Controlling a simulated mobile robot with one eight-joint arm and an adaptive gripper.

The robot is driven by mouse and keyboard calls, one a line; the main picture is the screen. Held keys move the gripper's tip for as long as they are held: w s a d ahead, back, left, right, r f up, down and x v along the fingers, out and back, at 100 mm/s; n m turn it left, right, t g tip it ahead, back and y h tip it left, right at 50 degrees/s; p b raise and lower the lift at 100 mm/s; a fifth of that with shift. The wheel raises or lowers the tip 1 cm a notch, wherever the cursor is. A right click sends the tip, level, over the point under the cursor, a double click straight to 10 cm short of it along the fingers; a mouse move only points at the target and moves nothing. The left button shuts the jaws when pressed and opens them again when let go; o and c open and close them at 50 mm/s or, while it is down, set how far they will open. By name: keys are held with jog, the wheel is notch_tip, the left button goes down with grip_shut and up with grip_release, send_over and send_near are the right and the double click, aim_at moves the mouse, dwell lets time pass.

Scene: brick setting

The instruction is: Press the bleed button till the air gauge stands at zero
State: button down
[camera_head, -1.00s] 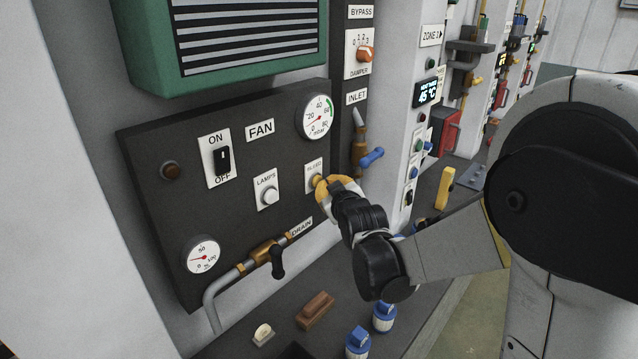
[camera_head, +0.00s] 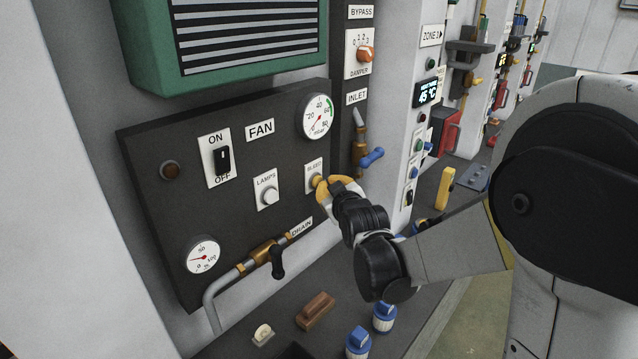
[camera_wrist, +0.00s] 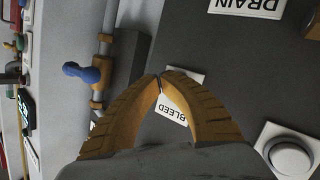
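The bleed plate (camera_head: 313,169) is a small white label plate on the dark panel, and it also shows in the wrist view (camera_wrist: 171,106). My gripper (camera_head: 321,182) has yellow-orange fingers, and its tips meet in front of this plate. In the wrist view the closed fingertips (camera_wrist: 160,77) cover the button's place, so the button is hidden and I cannot tell whether it is pressed in. A round gauge (camera_head: 317,117) with a red needle sits above the plate. A second round gauge (camera_head: 203,254) at the lower left has its needle pointing left; its small print is hard to read.
The lamps button (camera_head: 268,192), fan switch (camera_head: 222,160) and drain valve handle (camera_head: 278,261) are on or by the panel. A blue-handled inlet valve (camera_head: 370,157) is close to the right of my gripper. Blue-white containers (camera_head: 384,317) and a brown block (camera_head: 316,310) stand below.

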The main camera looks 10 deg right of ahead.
jog(key=shift+s+d, duration=0.3)
jog(key=shift+s, duration=0.15)
jog(key=s+d, duration=0.1)
jog(key=s, duration=0.1)
jog(key=s+d, duration=0.2)
dwell(0.4)
jog(key=shift+s+a, duration=0.1)
dwell(0.4)
jog(key=s+a+f+m+g+b, duration=0.1)
jog(key=s+f+g+b, duration=0.3)
jog(key=s, duration=1)
jog(key=s+a+f+m+g+b, duration=0.1)
jog(key=s+f+m+g+b, duration=0.3)
jog(key=s+f, duration=0.4)
jog(key=s+b, duration=0.1)
jog(key=s, duration=0.5)
jog(key=shift+s+f, duration=0.3)
